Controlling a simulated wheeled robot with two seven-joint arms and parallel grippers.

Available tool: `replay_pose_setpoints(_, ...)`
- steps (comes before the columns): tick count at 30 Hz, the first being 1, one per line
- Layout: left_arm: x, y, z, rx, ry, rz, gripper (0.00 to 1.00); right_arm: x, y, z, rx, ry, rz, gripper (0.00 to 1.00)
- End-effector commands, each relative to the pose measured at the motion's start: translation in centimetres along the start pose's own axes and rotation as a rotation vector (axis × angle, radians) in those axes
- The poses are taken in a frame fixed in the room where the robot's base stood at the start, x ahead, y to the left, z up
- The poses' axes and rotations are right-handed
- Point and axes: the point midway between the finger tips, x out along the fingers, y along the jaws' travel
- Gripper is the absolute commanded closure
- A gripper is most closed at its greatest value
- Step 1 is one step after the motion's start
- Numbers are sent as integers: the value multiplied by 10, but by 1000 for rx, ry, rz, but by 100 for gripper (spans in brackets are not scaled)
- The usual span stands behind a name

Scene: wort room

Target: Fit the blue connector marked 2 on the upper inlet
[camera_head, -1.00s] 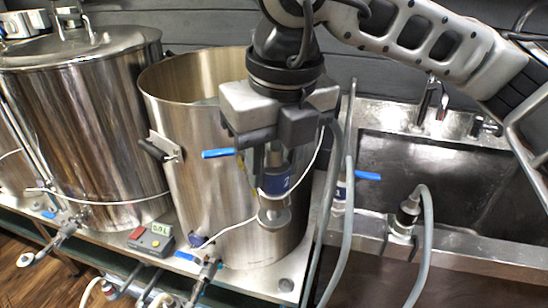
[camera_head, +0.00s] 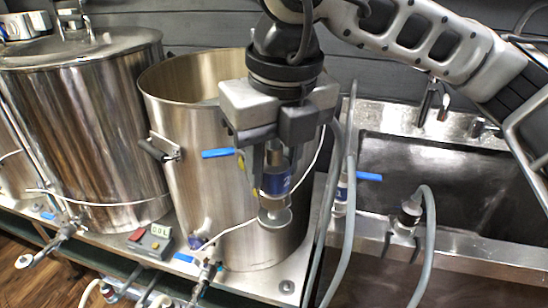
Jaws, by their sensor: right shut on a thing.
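My right gripper (camera_head: 277,150) comes down from the top centre and is shut on a steel connector with a blue band (camera_head: 277,181). The connector hangs upright below the fingers, with a round flange at its lower end. The mark on its band is too blurred to read for certain. It is in front of the open steel kettle (camera_head: 190,200). A blue lever handle (camera_head: 218,153) shows just left of the gripper, in front of the kettle. I cannot tell which fitting is the upper inlet; it may be hidden behind my gripper. My left gripper is not in view.
A lidded steel kettle (camera_head: 85,120) stands at left. A small control box with a display (camera_head: 152,241) sits on the bench. Another blue-banded fitting (camera_head: 341,188) stands at right by grey hoses (camera_head: 427,240). A steel sink (camera_head: 450,175) lies at far right.

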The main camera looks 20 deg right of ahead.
Motion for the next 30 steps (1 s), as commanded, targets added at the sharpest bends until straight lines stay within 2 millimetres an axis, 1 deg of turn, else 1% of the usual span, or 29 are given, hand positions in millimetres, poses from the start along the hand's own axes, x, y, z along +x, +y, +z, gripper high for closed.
replay_pose_setpoints(30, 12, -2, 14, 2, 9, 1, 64, 21, 0, -3, 0, -1, 0, 93)
